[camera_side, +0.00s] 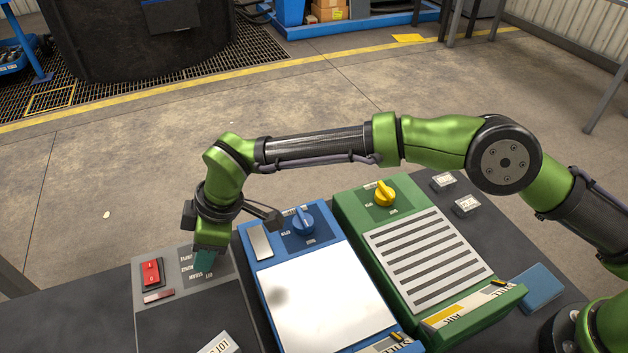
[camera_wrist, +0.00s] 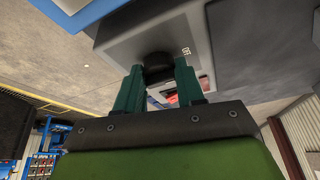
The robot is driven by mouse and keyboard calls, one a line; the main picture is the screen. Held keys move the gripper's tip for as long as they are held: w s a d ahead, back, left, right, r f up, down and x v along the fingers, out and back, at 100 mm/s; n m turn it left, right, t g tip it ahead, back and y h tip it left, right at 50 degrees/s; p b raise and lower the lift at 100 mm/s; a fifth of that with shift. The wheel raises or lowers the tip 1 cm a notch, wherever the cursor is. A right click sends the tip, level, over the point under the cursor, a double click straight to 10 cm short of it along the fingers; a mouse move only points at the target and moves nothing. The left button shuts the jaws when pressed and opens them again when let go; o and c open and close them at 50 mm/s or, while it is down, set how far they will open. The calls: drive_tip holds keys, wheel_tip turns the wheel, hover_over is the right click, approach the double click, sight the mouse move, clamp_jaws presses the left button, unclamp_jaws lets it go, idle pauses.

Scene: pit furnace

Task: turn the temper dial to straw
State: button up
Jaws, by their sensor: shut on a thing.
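My gripper (camera_side: 205,262) points down over the grey unit (camera_side: 175,325) at the left. Its teal fingers, also seen in the wrist view (camera_wrist: 159,78), are shut around a black knob (camera_wrist: 158,64) on that unit. The side view hides this knob behind the fingers. Printed labels sit beside it, too small to read surely, and the wrist view shows what looks like OFF. A blue dial (camera_side: 303,221) sits on the blue unit and a yellow dial (camera_side: 385,193) on the green unit; both stand apart from my gripper.
A red switch (camera_side: 151,272) is on the grey unit, just left of my gripper. The blue unit (camera_side: 262,270) stands close on the right, with the green unit (camera_side: 350,212) beyond. Two small white-topped blocks (camera_side: 466,206) and a blue pad (camera_side: 540,287) lie on the dark table.

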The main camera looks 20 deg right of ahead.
drive_tip(key=m, duration=0.1)
drive_tip(key=m+t, duration=0.1)
drive_tip(key=m, duration=0.1)
drive_tip(key=shift+s+a+m+h, duration=0.1)
drive_tip(key=shift+s+m+h, duration=0.1)
drive_tip(key=shift+m+h, duration=0.1)
drive_tip(key=shift+m+t+h, duration=0.6)
drive_tip(key=shift+m+t, duration=0.1)
drive_tip(key=shift+m, duration=1.3)
drive_tip(key=o, duration=1)
drive_tip(key=shift+o, duration=0.2)
drive_tip(key=v, duration=1.7)
